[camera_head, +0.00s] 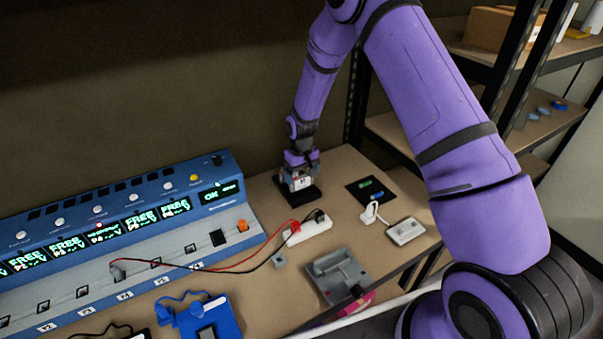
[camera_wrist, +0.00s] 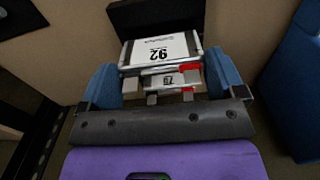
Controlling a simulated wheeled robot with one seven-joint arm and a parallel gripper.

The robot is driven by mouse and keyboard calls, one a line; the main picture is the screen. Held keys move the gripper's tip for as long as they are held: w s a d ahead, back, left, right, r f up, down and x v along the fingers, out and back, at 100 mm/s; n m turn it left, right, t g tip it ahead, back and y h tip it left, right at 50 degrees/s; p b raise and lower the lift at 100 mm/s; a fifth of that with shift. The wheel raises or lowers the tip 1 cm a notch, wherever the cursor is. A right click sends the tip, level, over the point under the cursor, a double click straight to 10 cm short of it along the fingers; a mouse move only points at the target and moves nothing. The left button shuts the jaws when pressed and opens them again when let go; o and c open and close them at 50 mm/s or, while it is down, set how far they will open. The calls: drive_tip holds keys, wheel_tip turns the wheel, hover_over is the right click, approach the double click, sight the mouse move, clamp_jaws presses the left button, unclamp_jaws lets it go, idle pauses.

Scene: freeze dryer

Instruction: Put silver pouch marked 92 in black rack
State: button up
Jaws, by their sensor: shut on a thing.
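My gripper (camera_head: 298,168) is low over the black rack (camera_head: 308,195) at the back of the bench. In the wrist view its blue fingers (camera_wrist: 162,80) are shut on the silver pouch marked 92 (camera_wrist: 140,52), which has a white label and a red patch at its right. The pouch also shows as a small pale block under the gripper in the head view (camera_head: 300,182). A second, smaller labelled piece (camera_wrist: 160,81) sits just nearer between the fingers; its number is unclear. The black rack shows behind the pouch in the wrist view (camera_wrist: 150,14). Whether the pouch touches the rack is hidden.
A blue panel machine (camera_head: 150,205) with lit displays stands left. Shelving (camera_head: 535,120) stands right.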

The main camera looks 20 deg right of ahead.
drive_tip(key=shift+f, duration=1.6)
idle(1.1)
drive_tip(key=o, duration=0.7)
